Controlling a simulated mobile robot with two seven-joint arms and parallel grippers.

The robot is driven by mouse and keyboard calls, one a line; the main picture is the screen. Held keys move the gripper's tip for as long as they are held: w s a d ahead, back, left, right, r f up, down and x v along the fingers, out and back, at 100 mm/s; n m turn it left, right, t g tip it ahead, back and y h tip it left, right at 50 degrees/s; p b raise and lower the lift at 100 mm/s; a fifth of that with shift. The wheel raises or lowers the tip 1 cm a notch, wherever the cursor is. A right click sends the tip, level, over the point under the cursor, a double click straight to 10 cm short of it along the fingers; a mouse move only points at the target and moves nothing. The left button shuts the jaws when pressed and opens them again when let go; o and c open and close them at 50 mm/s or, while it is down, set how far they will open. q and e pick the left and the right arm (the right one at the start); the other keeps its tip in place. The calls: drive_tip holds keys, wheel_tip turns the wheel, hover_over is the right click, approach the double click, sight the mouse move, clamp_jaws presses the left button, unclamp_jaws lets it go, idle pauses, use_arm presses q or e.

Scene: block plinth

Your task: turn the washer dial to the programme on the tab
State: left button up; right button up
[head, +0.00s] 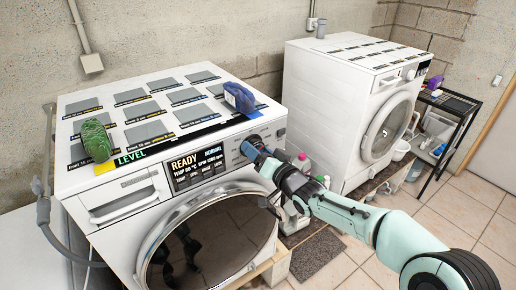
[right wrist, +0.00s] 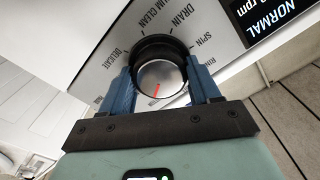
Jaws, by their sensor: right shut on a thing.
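The washer (head: 130,225) stands at the left in the head view. In the right wrist view the dial (right wrist: 160,78) has a silver face and a short red pointer line. The blue fingers of my right gripper (right wrist: 161,88) are shut on it, one on each side. Labels around it read DELICATE, DRAIN and SPIN, among others. The display (head: 195,166) reads READY and NORMAL. Several grey tabs with small print lie on the washer's top. My left gripper is not in view.
A green lumpy object (head: 96,141) and a blue one (head: 239,98) lie on the washer's top. A second white machine (head: 345,85) stands to the right. Bottles (head: 303,163) stand between the machines. A black rack (head: 447,120) is at the far right. Tiled floor is open in front.

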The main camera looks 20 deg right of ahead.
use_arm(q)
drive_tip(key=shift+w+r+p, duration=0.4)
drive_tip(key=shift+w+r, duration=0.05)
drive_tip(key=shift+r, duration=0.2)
use_arm(e)
drive_tip(key=shift+m, duration=1.9)
drive_tip(key=o, duration=1)
drive_tip(key=shift+o, duration=0.2)
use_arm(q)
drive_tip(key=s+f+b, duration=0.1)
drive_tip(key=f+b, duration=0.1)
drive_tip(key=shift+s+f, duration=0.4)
use_arm(e)
drive_tip(key=v, duration=1.3)
drive_tip(key=shift+s, duration=0.2)
